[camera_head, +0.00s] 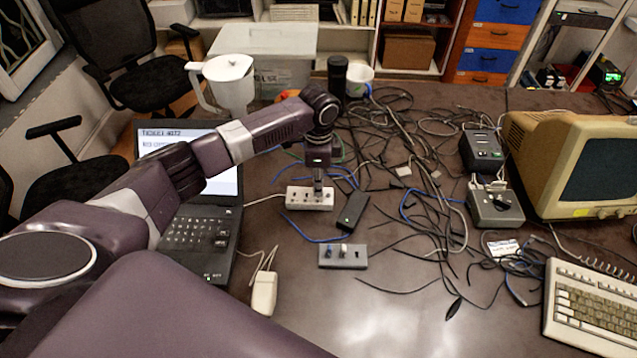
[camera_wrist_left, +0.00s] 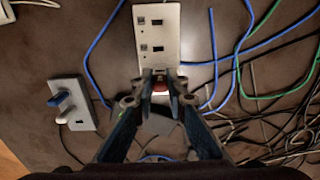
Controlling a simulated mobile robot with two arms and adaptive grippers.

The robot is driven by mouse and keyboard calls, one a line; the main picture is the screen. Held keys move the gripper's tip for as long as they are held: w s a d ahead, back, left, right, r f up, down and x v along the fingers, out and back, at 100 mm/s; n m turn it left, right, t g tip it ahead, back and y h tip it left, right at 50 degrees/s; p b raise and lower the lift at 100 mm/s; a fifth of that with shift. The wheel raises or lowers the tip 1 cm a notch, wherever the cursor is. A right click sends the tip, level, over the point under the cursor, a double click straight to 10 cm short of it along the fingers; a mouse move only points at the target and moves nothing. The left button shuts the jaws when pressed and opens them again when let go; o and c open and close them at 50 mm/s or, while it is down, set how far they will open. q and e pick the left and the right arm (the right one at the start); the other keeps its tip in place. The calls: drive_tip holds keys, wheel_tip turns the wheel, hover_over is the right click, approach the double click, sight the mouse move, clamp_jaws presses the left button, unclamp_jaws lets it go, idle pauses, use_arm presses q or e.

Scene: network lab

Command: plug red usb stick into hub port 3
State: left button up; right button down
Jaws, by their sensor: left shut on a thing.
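The white hub (camera_head: 297,197) lies flat on the dark table, to the right of the laptop. In the left wrist view the hub (camera_wrist_left: 158,30) stands at the top centre with two dark port openings showing. My left gripper (camera_head: 318,194) points down over the right part of the hub. In the wrist view its fingertips (camera_wrist_left: 160,78) are closed at the hub's near end around the red USB stick (camera_wrist_left: 160,87), of which only a small red patch shows. The fingers hide the stick's tip, so I cannot tell whether it is inside a port. My right gripper is not in view.
A grey holder (camera_head: 348,262) with a blue and a white stick stands nearer me; it also shows in the wrist view (camera_wrist_left: 80,122). A black box (camera_head: 353,210) lies beside the hub. The open laptop (camera_head: 200,232) is left. Tangled cables (camera_head: 410,140) cover the table's right.

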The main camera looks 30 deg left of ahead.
use_arm(q)
drive_tip(key=shift+f, duration=0.35)
idle(0.4)
drive_tip(key=shift+f, duration=0.45)
idle(0.7)
drive_tip(key=o, duration=0.8)
drive_tip(key=shift+o, duration=0.2)
drive_tip(key=shift+r, duration=0.15)
wheel_tip(320, 180, up, 12)
drive_tip(key=shift+f, duration=0.1)
